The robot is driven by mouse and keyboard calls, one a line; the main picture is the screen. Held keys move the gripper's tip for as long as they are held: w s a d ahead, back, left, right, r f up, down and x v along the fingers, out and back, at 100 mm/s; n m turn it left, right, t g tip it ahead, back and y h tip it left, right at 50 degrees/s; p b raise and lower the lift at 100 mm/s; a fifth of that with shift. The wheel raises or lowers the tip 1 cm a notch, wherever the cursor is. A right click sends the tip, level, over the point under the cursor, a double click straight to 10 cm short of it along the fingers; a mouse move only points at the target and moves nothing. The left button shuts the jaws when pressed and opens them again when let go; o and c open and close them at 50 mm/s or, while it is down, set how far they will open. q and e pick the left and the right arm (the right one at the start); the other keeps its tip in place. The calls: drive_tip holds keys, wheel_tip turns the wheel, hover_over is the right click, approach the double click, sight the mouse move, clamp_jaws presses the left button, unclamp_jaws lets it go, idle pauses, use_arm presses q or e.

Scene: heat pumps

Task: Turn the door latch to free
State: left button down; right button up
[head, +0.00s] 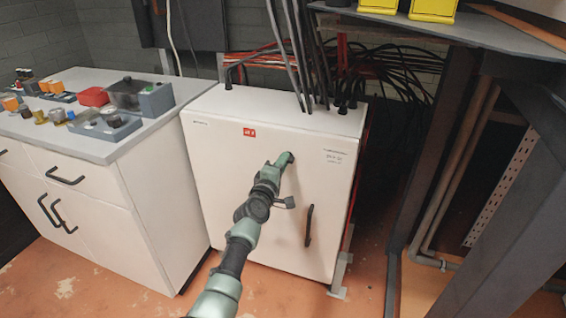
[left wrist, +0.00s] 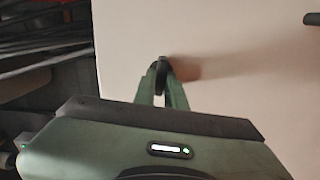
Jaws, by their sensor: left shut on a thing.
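The white heat pump cabinet (head: 240,195) stands upright with its front door closed. My left gripper (head: 286,159) reaches the upper right of this door. In the left wrist view its two green fingers (left wrist: 161,82) are shut on a small dark latch (left wrist: 162,67) at the door's face. The latch is mostly hidden by the fingers, so I cannot tell its exact angle. A black vertical door handle (head: 309,225) sits lower on the door, apart from the gripper. My right gripper is not in view.
A white cabinet (head: 110,215) with small parts and boxes on its top (head: 70,140) stands at the left. Black cables (head: 300,55) rise from the heat pump's top. A dark metal frame (head: 425,150) stands at the right. Orange floor (head: 110,285) is clear in front.

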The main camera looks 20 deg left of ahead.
use_arm(q)
drive_tip(key=shift+n, duration=0.6)
drive_tip(key=c, duration=1.5)
unclamp_jaws()
drive_tip(key=shift+o, duration=0.2)
